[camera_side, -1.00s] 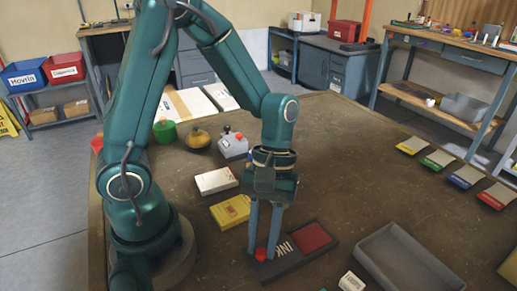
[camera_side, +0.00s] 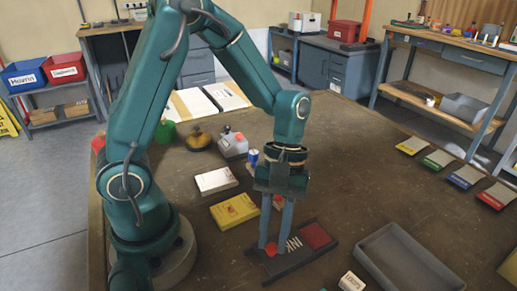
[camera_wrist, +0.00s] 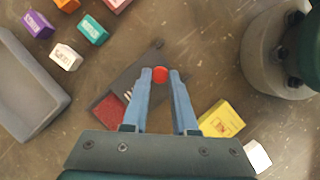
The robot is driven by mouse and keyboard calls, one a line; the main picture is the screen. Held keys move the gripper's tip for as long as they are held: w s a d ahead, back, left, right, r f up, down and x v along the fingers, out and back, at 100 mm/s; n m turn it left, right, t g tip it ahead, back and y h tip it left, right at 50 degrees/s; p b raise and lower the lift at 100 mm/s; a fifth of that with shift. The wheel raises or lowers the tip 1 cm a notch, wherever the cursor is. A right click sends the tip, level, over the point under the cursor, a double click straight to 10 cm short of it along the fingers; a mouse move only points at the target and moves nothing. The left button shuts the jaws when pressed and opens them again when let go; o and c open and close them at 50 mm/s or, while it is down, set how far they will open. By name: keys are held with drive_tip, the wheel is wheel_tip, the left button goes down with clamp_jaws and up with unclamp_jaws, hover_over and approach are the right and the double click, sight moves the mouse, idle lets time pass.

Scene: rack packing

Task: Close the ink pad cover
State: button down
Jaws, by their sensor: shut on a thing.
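The ink pad is a dark flat case on the table with a red pad (camera_side: 317,236) showing at its right end. Its dark cover (camera_side: 294,244), lettered INK, lies over the middle part and leaves much of the red pad bare. A red knob (camera_side: 270,249) stands on the cover's left part. My gripper (camera_side: 273,248) points down with its blue fingers shut on the red knob. In the wrist view the knob (camera_wrist: 160,75) sits between the fingertips (camera_wrist: 161,73). The red pad (camera_wrist: 108,108) shows left of the fingers, partly hidden.
A grey tray (camera_side: 378,240) stands right of the ink pad. A small white block (camera_side: 352,282) lies in front. A yellow box (camera_side: 234,211) and a white box (camera_side: 216,181) lie behind on the left. The wrist view shows teal (camera_wrist: 93,30) and purple (camera_wrist: 37,25) blocks near the tray.

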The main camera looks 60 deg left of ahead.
sight(300, 244)
drive_tip(key=w, duration=0.6)
drive_tip(key=shift+w, duration=0.25)
drive_tip(key=c, duration=0.7)
unclamp_jaws()
drive_tip(key=shift+v, duration=2.6)
